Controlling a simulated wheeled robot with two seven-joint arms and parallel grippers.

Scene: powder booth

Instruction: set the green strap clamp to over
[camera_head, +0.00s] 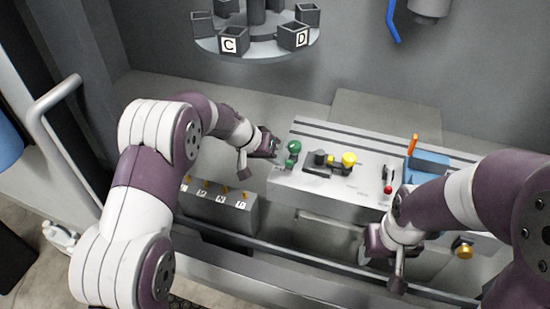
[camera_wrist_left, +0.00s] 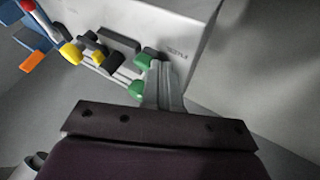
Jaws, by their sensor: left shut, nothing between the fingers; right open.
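The green strap clamp (camera_head: 293,148) stands at the left end of the grey workbench block (camera_head: 350,185). Its green parts show as two rounded pieces, also in the left wrist view (camera_wrist_left: 137,89). My left gripper (camera_head: 274,147) is shut and empty, just left of the clamp. In the left wrist view its fingers (camera_wrist_left: 163,85) are together beside the green pieces; I cannot tell whether they touch. My right gripper (camera_head: 373,243) hangs in front of the block, away from the clamp; its fingers are partly hidden by the arm.
A black clamp with a yellow knob (camera_head: 348,159) stands right of the green one. Further right are a small red-tipped lever (camera_head: 388,188) and a blue fixture (camera_head: 425,167) with an orange handle (camera_head: 413,144). A labelled switch box (camera_head: 220,208) sits at lower left. A round carousel (camera_head: 257,42) hangs above.

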